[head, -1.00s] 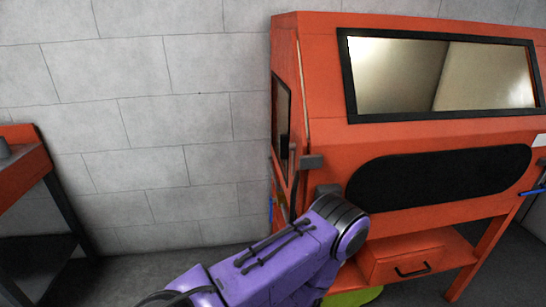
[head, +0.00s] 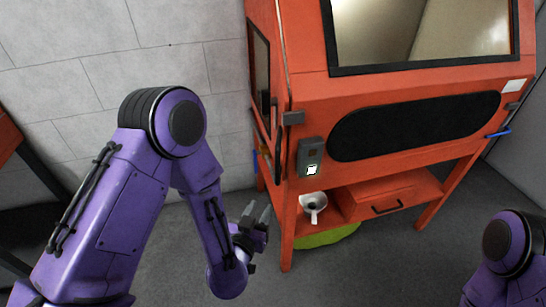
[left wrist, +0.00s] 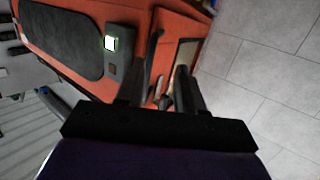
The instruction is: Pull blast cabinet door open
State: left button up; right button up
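The orange blast cabinet (head: 300,100) stands against the wall. Its door (head: 261,125), with a dark-framed window, is on the left side and looks shut; a thin pale edge line runs along its front border. A dark bar that looks like the door's handle (head: 278,150) is on that side, and in the left wrist view a dark bar (left wrist: 153,50) shows beyond the fingers. My left gripper (head: 257,212) is in front of and below the door, apart from the handle. Its fingers (left wrist: 163,75) are spread with nothing held. My right arm shows at bottom right, its gripper out of frame.
A grey switch box (head: 311,157) with a lit panel sits on the cabinet's front corner. Below are a drawer (head: 385,198), a white funnel-like part (head: 313,203) and a green thing on the floor (head: 328,236). An orange-topped bench (head: 8,137) stands at far left.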

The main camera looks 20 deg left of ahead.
pick_arm(q)
jog(key=t, duration=0.2)
send_near(276, 169)
jog(key=w+p, duration=0.3)
jog(key=w, duration=0.7)
jog(key=shift+r, duration=0.15)
jog(key=shift+w, duration=0.45)
grip_shut()
